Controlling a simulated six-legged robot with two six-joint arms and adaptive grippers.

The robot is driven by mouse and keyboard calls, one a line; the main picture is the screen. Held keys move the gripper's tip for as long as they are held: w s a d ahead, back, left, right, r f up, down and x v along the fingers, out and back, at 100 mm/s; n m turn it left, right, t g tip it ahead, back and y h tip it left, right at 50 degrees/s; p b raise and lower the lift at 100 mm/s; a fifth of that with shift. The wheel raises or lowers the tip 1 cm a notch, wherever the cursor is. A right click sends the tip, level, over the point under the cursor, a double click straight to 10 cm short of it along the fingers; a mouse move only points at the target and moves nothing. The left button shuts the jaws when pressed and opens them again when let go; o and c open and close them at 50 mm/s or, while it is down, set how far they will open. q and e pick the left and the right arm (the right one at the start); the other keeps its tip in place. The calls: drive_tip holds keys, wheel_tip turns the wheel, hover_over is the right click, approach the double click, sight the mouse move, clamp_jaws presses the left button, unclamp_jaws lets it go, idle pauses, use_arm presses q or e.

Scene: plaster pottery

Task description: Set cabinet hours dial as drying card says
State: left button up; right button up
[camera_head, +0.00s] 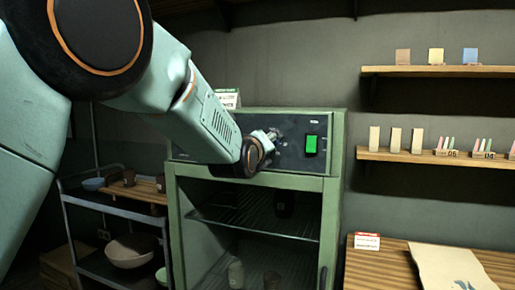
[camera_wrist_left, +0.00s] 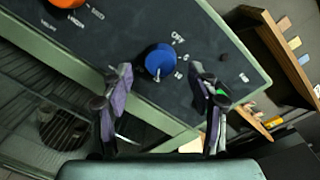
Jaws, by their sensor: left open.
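The green drying cabinet (camera_head: 333,180) has a dark control panel (camera_head: 290,150). In the left wrist view, a blue dial (camera_wrist_left: 160,60) sits on the panel, with white marks around it, including what looks like OFF above. A small pale mark shows low on the dial. My left gripper (camera_head: 272,136) is at the panel in the head view and hides the dials there. In the wrist view, its open fingers (camera_wrist_left: 160,72) lie either side of the blue dial, with gaps visible. A small card (camera_head: 226,98) stands on the cabinet; its text is unreadable.
An orange knob (camera_wrist_left: 68,3) is left of the blue dial. A lit green switch (camera_head: 311,145) is on the panel. Another small card (camera_head: 367,241) stands on the wooden table (camera_head: 400,268). A cart (camera_head: 120,200) with pottery stands left; wall shelves (camera_head: 440,70) hang right.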

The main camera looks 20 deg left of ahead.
use_arm(q)
drive_tip(key=s, duration=0.9)
drive_tip(key=shift+s+d+r, duration=0.2)
drive_tip(key=shift+s+r, duration=0.1)
drive_tip(key=shift+s, duration=0.05)
drive_tip(key=shift+w, duration=0.1)
drive_tip(key=s+f+n+g+b, duration=0.2)
drive_tip(key=s+f+n+g, duration=0.15)
drive_tip(key=f+n, duration=0.7)
drive_tip(key=s+a+f+n+g+b, duration=0.15)
drive_tip(key=s+f+n, duration=0.35)
drive_tip(key=f, duration=1.1)
drive_tip(key=s+f+n+g+b, duration=0.2)
drive_tip(key=s+f+n+g, duration=0.15)
drive_tip(key=f+n, duration=0.7)
drive_tip(key=s+f+n+g+b, duration=0.2)
drive_tip(key=s+f+g+b, duration=0.6)
drive_tip(key=s+f, duration=2.5)
drive_tip(key=shift+f+g+h, duration=0.15)
drive_tip(key=shift+g+h, duration=0.15)
drive_tip(key=shift+g, duration=0.25)
